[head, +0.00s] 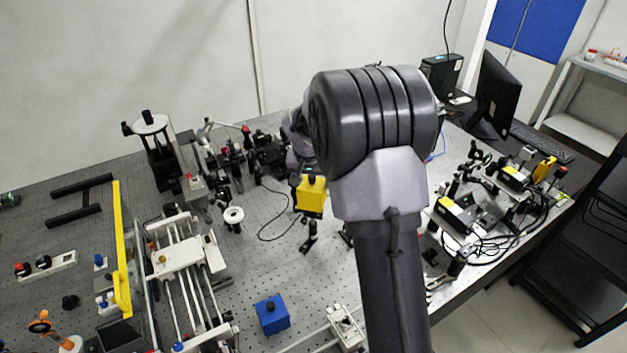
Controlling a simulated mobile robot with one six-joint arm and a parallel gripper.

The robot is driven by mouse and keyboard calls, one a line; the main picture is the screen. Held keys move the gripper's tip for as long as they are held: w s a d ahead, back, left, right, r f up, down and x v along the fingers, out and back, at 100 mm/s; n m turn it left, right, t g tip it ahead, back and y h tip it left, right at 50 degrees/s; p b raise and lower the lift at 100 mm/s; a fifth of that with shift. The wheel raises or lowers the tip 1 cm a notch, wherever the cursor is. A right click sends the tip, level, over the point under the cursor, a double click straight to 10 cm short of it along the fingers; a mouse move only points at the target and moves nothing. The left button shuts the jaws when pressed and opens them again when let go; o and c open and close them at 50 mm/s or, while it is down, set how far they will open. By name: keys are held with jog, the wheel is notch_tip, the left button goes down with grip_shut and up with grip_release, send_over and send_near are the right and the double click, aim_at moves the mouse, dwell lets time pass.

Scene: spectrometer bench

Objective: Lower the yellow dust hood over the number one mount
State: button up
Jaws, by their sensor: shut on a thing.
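The yellow dust hood (311,197) is a small box with a dark knob on top, near the middle of the head view. It hangs upright from my gripper (309,174), which is shut on it at the top. My own arm hides most of the gripper, and the fingertips are hard to make out. A small dark post mount (309,238) stands on the bench just below the hood in the picture. I cannot read a number on it, and I cannot tell how high the hood is above it.
A blue box (272,315) with a dark knob sits at the front. A white rail stage (185,258) stands to the left, and dark optics (225,160) crowd the back. A black cable (268,220) loops left of the hood. Cabled instruments (475,212) lie to the right.

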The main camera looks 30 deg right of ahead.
jog(key=shift+f+b, duration=1.75)
jog(key=shift+f, duration=0.1)
jog(key=shift+f, duration=0.2)
jog(key=shift+f+b, duration=2)
jog(key=shift+b, duration=0.15)
jog(key=shift+c, duration=0.2)
jog(key=shift+f+b, duration=0.1)
jog(key=shift+b, duration=0.2)
jog(key=o, duration=1.4)
jog(key=shift+o, duration=0.2)
jog(key=p+v, duration=0.4)
jog(key=v, duration=1.3)
jog(key=shift+r, duration=0.25)
